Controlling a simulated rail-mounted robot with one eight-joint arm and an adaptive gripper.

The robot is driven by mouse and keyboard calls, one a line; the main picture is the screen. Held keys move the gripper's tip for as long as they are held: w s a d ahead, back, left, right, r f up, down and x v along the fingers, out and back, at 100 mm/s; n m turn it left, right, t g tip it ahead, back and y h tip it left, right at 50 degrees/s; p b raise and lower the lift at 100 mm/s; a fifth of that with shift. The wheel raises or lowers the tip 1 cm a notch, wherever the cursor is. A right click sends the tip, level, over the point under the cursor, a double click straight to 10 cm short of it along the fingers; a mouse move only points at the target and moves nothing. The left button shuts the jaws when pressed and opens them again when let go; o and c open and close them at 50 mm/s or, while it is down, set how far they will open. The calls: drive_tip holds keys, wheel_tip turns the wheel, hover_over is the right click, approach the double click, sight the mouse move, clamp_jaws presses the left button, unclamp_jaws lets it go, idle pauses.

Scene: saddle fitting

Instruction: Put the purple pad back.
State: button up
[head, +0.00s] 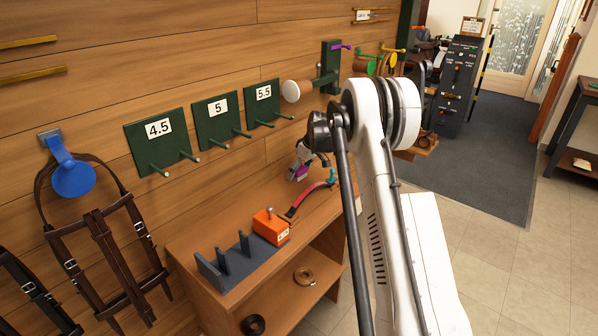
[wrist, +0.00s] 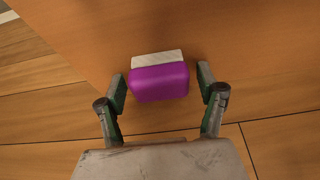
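The purple pad (wrist: 158,82) has a pale, whitish strip along its far side and lies on the wooden bench top in the wrist view. In the head view a bit of purple (head: 298,173) shows just below my gripper (head: 304,158). In the wrist view my gripper (wrist: 162,82) is open, with one finger on each side of the pad. A narrow gap shows on both sides, wider on the right. A purple hook (head: 342,47) sits high on the green post at the wall.
On the bench (head: 222,306) stand a dark slotted rack (head: 225,268), an orange block (head: 270,227) and a curved red-and-black tool (head: 312,197). Green peg boards (head: 160,146) jut from the wall behind. Rolls lie on the lower shelf.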

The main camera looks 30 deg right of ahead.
drive_tip(key=shift+r, duration=0.1)
drive_tip(key=p+v, duration=0.1)
drive_tip(key=v, duration=1)
drive_tip(key=s+a+r+m, duration=0.1)
drive_tip(key=s+a+r, duration=0.9)
drive_tip(key=r, duration=0.2)
drive_tip(key=s+a+r+m+t+h, duration=0.1)
drive_tip(key=s+a+r, duration=0.4)
drive_tip(key=s+a, duration=0.5)
drive_tip(key=s+a+f+m, duration=0.1)
drive_tip(key=s+a+f, duration=0.1)
drive_tip(key=s, duration=0.7)
drive_tip(key=s+a+f+t, duration=0.1)
drive_tip(key=s+a+f, duration=0.1)
drive_tip(key=s, duration=0.7)
drive_tip(key=s+a+f+m+t, duration=0.1)
drive_tip(key=s+a+f, duration=0.1)
drive_tip(key=s, duration=0.7)
drive_tip(key=shift+a+f+m+h, duration=0.15)
drive_tip(key=shift+a+m+h, duration=0.15)
drive_tip(key=shift+a+h, duration=0.15)
